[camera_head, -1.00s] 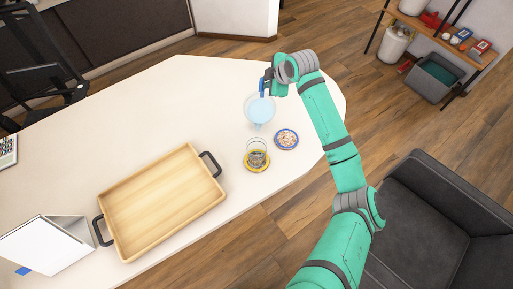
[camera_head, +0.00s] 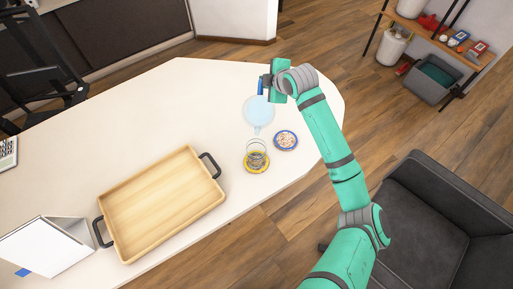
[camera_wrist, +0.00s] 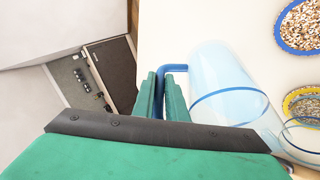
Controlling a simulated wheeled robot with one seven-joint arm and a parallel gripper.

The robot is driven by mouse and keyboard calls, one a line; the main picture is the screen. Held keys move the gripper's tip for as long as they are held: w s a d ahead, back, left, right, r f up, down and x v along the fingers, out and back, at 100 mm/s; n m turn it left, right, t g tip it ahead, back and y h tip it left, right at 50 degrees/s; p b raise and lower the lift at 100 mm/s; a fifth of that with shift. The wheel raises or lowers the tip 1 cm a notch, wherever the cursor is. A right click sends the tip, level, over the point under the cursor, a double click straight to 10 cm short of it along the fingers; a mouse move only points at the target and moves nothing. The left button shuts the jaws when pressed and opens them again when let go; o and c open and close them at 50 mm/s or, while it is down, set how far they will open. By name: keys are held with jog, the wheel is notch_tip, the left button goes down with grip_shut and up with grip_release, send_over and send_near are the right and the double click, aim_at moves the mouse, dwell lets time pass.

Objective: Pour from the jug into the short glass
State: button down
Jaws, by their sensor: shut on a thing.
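The jug (camera_head: 259,112) is clear light blue with a blue handle, held above the table and tilted, its mouth toward the short glass. It also shows in the wrist view (camera_wrist: 220,85). My gripper (camera_head: 268,84) is shut on the jug's blue handle; its green fingers (camera_wrist: 171,95) show in the wrist view. The short glass (camera_head: 257,158) is clear and stands on a yellow-rimmed coaster (camera_head: 257,169) just below the jug's mouth. In the wrist view the glass (camera_wrist: 300,133) is partly cut off at the right edge. I cannot tell whether liquid is flowing.
A blue-rimmed coaster (camera_head: 286,140) lies right of the glass. A wooden tray (camera_head: 160,205) with black handles lies on the white table (camera_head: 120,130) to the left. A white box-like object (camera_head: 45,245) stands at the near left. A dark armchair (camera_head: 420,220) is at the right.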

jog(key=shift+s+a+r, duration=0.15)
jog(key=shift+r, duration=0.1)
jog(key=shift+d+r, duration=0.15)
jog(key=shift+d, duration=0.05)
jog(key=shift+r+t, duration=0.1)
jog(key=shift+t, duration=0.2)
jog(key=shift+s+r+p, duration=0.15)
jog(key=shift+s+p, duration=0.05)
jog(key=shift+p, duration=0.2)
jog(key=shift+s+a+r+t, duration=0.1)
jog(key=shift+s+r+t, duration=0.05)
jog(key=shift+r+t, duration=0.2)
jog(key=shift+a+r, duration=0.1)
jog(key=shift+s+r, duration=0.1)
jog(key=shift+s+d+r+t+p, duration=0.2)
jog(key=shift+r+t+p, duration=0.05)
jog(key=shift+p, duration=0.05)
dwell(0.7)
